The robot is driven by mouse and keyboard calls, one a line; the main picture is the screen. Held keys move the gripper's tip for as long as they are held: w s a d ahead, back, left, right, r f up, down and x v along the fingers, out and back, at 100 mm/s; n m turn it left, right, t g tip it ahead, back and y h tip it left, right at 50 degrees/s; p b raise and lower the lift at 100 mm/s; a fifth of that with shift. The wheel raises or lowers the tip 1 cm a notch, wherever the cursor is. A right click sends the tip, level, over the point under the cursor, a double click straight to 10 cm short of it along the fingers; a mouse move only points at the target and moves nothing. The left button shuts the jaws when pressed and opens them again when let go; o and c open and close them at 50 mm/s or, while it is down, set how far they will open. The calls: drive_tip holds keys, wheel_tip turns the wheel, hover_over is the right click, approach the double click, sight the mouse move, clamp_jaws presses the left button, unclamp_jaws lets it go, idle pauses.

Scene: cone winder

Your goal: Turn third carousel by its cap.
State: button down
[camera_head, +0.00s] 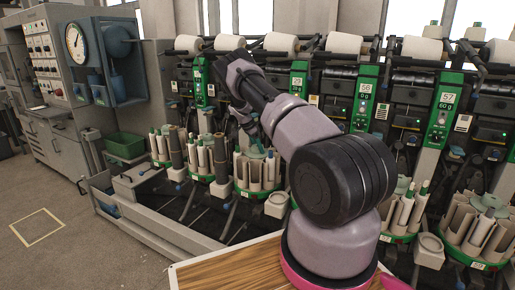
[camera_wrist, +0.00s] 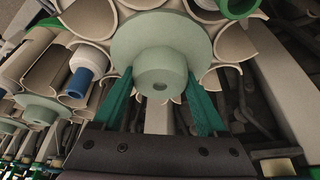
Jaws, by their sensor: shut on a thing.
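The third carousel (camera_head: 258,172) from the left is a ring of cream tubes on a green base in the head view, partly hidden by my arm. Its pale green cap (camera_wrist: 160,68), a round hub on a wide disc, fills the upper middle of the wrist view. My gripper (camera_wrist: 161,84) has a green finger on each side of the hub and is shut on the cap. Cream tubes (camera_wrist: 236,47) fan out around the disc, and one holds a blue-topped white bobbin (camera_wrist: 83,76). In the head view the fingertips are hard to make out.
More carousels stand in the row, to the left (camera_head: 205,160) and right (camera_head: 480,230). Green numbered panels (camera_head: 362,104) and white yarn cones (camera_head: 343,43) are above. A wooden board (camera_head: 225,266) lies near my base. Floor is clear at left.

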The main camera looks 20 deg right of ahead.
idle(0.5)
unclamp_jaws()
drive_tip(key=shift+r, duration=0.1)
drive_tip(key=v, duration=1)
drive_tip(key=shift+r, duration=0.25)
drive_tip(key=shift+a, duration=0.15)
